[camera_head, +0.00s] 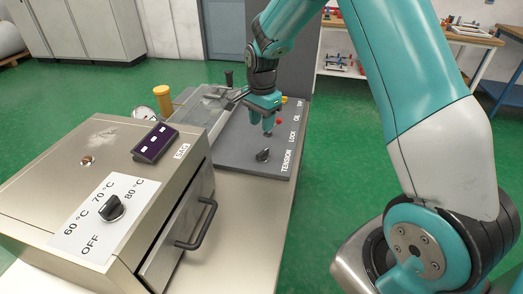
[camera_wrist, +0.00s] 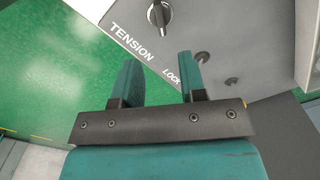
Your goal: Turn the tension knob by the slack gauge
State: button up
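The tension knob (camera_head: 263,155) is a small black knob with a light pointer line on a dark grey sloped panel (camera_head: 233,158), near the printed word TENSION. In the wrist view the knob (camera_wrist: 160,14) sits at the top edge, beyond my fingertips and apart from them. My gripper (camera_head: 268,132) points down over the panel, behind the knob in the head view. In the wrist view its two teal fingers (camera_wrist: 157,60) are spread with nothing between them. A round dial (camera_head: 144,113) stands left of the panel; I cannot tell whether it is the slack gauge.
The panel also bears the labels LOCK, OIL and DP or similar, and a red button (camera_head: 279,121). At the left stands a metal heater box with a temperature knob (camera_head: 111,208) and a black handle (camera_head: 200,224). A yellow-topped post (camera_head: 161,91) stands behind it.

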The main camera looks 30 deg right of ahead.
aim_at(262, 152)
notch_tip(262, 152, down, 11)
jog(key=shift+f+p, duration=0.1)
jog(key=shift+p, duration=0.35)
grip_shut()
